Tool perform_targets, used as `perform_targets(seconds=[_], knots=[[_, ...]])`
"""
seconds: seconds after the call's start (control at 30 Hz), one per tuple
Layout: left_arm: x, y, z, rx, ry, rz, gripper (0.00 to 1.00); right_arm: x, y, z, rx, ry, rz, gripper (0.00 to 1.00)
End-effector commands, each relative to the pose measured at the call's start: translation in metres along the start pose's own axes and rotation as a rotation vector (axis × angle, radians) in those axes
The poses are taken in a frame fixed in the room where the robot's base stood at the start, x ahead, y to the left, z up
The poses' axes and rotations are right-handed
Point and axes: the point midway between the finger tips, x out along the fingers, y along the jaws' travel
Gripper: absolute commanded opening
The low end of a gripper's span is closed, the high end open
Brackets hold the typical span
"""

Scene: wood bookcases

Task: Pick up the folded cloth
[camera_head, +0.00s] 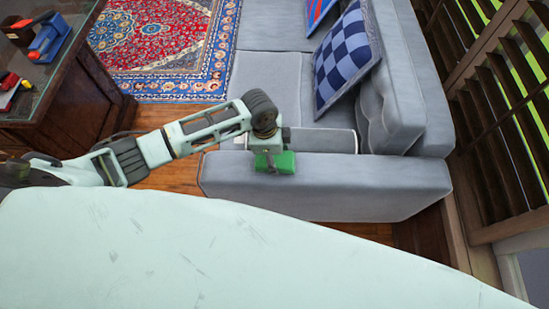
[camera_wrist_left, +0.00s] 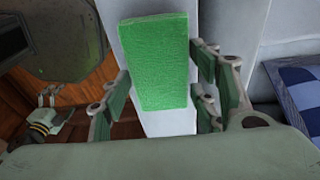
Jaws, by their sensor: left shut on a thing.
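The folded cloth is a bright green, flat rectangular pad. In the head view the cloth (camera_head: 284,163) shows at the end of my left arm, over the near armrest of the grey sofa. In the left wrist view the cloth (camera_wrist_left: 155,62) stands out between the fingers. My left gripper (camera_head: 268,160) is shut on it, and its fingers (camera_wrist_left: 158,95) lie on both sides of the cloth. I cannot tell whether the cloth still touches the armrest. My right gripper is not in view.
The grey sofa (camera_head: 330,185) has a checked blue cushion (camera_head: 345,58) against its back. A wooden desk (camera_head: 75,95) with small items stands at the left. A red patterned rug (camera_head: 160,40) covers the floor beyond. Wooden shutters (camera_head: 500,110) line the right side.

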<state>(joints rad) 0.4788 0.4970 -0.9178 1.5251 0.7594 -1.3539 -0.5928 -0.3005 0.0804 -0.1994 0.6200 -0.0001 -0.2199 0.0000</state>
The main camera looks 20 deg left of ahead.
Motion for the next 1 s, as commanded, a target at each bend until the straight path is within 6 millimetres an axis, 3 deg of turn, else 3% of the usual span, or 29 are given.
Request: perform_targets(seconds=[0.13, 0.4, 0.6, 1.0], knots=[[-0.028, -0.001, -0.005, 0.003, 0.003, -0.003, 0.3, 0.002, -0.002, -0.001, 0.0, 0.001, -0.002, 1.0], [-0.056, 0.055, -0.043, 0.005, 0.004, 0.001, 0.3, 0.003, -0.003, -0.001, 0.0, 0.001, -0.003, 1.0], [-0.074, 0.085, -0.064, 0.004, 0.003, 0.0, 0.3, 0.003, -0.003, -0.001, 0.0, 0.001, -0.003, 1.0], [-0.084, 0.1, -0.074, 0.0, 0.001, 0.0, 0.3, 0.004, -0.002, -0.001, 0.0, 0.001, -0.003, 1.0]])
